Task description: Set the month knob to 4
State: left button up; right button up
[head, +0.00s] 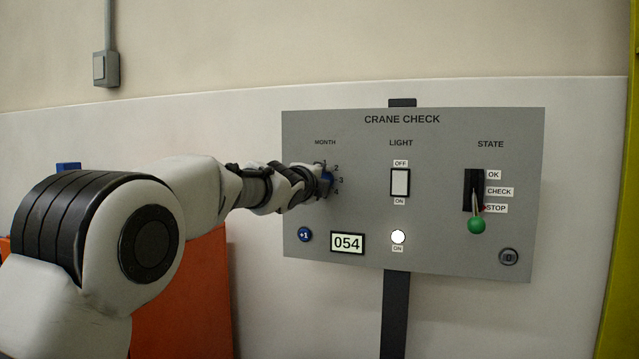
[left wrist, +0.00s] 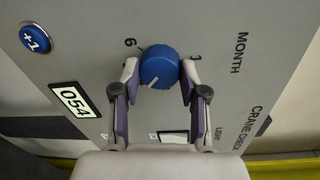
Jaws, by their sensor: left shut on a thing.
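The blue month knob (left wrist: 158,66) sits between the two fingers of my left gripper (left wrist: 158,80) in the left wrist view. The fingers are shut on its sides. A white line on the knob's face points toward the LIGHT side and slightly down the panel; which number it meets is hidden. In the head view the knob (head: 327,181) is mostly covered by my left gripper (head: 321,183). The numbers 1, 2, 3 and 4 show around it. A 6 also shows in the left wrist view. My right gripper is not in view.
The grey panel (head: 440,145) also carries a blue +1 button (head: 305,234), a display (head: 347,243) reading 054, a white light switch (head: 400,182), a lit round lamp (head: 398,237), and a green-tipped state lever (head: 476,224) near STOP. An orange object (head: 185,295) stands behind my left arm.

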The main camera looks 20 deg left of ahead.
pick_arm(q)
jog(key=o, duration=1.2)
jog(key=shift+d, duration=0.1)
jog(key=shift+c, duration=0.2)
jog(key=s, duration=1.2)
jog(key=shift+a+r, duration=0.2)
jog(key=shift+r, duration=0.15)
